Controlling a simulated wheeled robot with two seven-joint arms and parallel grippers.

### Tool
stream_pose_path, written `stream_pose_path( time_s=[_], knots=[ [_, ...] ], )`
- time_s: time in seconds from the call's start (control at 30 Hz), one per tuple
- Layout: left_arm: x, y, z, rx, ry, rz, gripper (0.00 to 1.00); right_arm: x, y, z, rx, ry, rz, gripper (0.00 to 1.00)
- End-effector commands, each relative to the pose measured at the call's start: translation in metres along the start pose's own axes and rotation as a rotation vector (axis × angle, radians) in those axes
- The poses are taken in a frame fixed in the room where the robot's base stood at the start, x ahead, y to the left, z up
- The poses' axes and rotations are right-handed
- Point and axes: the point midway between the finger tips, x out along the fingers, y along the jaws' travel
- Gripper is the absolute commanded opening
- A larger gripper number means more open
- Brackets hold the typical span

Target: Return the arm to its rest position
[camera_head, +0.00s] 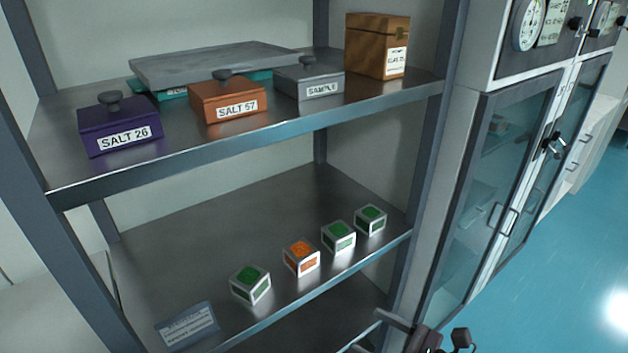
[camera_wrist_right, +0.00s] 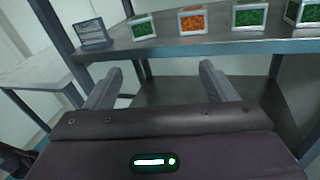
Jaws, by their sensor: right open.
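My right gripper (camera_wrist_right: 160,88) is open and empty in the right wrist view, its two fingers pointing toward the shelf unit, below the edge of the shelf that bears the cubes. In the head view part of my right gripper (camera_head: 372,332) shows at the bottom edge, in front of the shelf unit and low. Nothing is between its fingers. My left gripper is not in view.
The metal lower shelf (camera_head: 200,240) holds green cubes (camera_head: 250,284), an orange cube (camera_head: 301,257) and a label card (camera_head: 187,325). The upper shelf (camera_head: 290,125) bears labelled boxes. A glass-door cabinet (camera_head: 490,190) stands right; blue floor (camera_head: 570,260) is clear.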

Motion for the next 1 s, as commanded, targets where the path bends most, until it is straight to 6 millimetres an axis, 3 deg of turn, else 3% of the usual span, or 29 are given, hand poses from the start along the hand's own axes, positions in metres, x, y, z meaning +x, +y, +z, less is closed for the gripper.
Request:
stream_pose_path(
  time_s=[0.27,0.47,0.57,0.63,0.77,0.87,1.0],
  knots=[
    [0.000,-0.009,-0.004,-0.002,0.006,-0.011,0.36,-0.002,-0.052,-0.041,0.269,0.029,-0.161,0.78],
    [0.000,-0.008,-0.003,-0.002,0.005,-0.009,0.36,-0.016,-0.106,-0.097,0.602,0.026,-0.365,0.78],
    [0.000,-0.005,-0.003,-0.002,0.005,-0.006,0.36,-0.034,-0.135,-0.142,0.848,0.001,-0.518,0.78],
    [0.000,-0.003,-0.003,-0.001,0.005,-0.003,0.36,-0.054,-0.151,-0.185,1.063,-0.038,-0.654,0.78],
    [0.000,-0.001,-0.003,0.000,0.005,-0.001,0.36,-0.101,-0.159,-0.274,1.476,-0.154,-0.926,0.78],
    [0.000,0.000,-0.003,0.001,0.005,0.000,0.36,-0.139,-0.143,-0.339,1.757,-0.269,-1.130,0.78],
    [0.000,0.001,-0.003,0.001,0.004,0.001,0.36,-0.186,-0.091,-0.421,2.089,-0.459,-1.412,0.78]
  ],
)
